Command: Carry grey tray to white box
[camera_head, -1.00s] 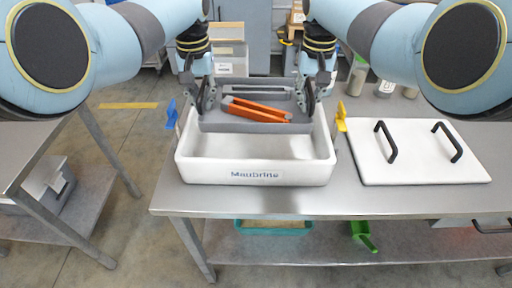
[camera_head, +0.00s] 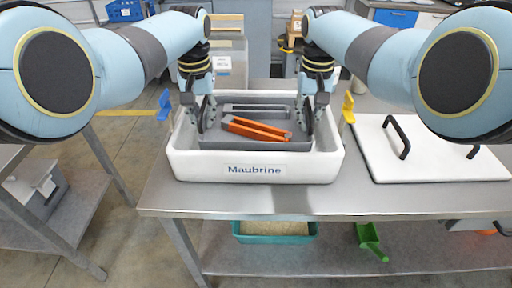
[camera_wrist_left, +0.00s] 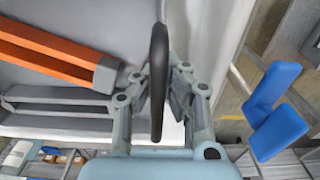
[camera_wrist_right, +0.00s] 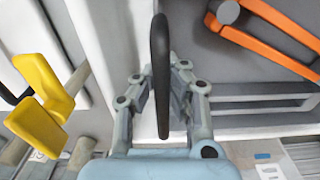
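The grey tray (camera_head: 213,143) is down inside the white box (camera_head: 190,167), its top near the box rim in the head view. It holds an orange tong-like tool (camera_head: 258,129) and a grey slotted piece. My left gripper (camera_head: 203,120) is at the tray's left end, its fingers on either side of a black upright handle (camera_wrist_left: 159,80). My right gripper (camera_head: 314,120) is at the right end, likewise around a black handle (camera_wrist_right: 160,75). Both look closed on the handles. Whether the tray rests on the box is hidden.
A blue clip (camera_head: 164,105) and a yellow clip (camera_head: 348,106) stand at the box's sides. A white lid (camera_head: 425,165) with black handles lies to the right on the steel table (camera_head: 240,203). A teal tub and a green scoop sit on the lower shelf.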

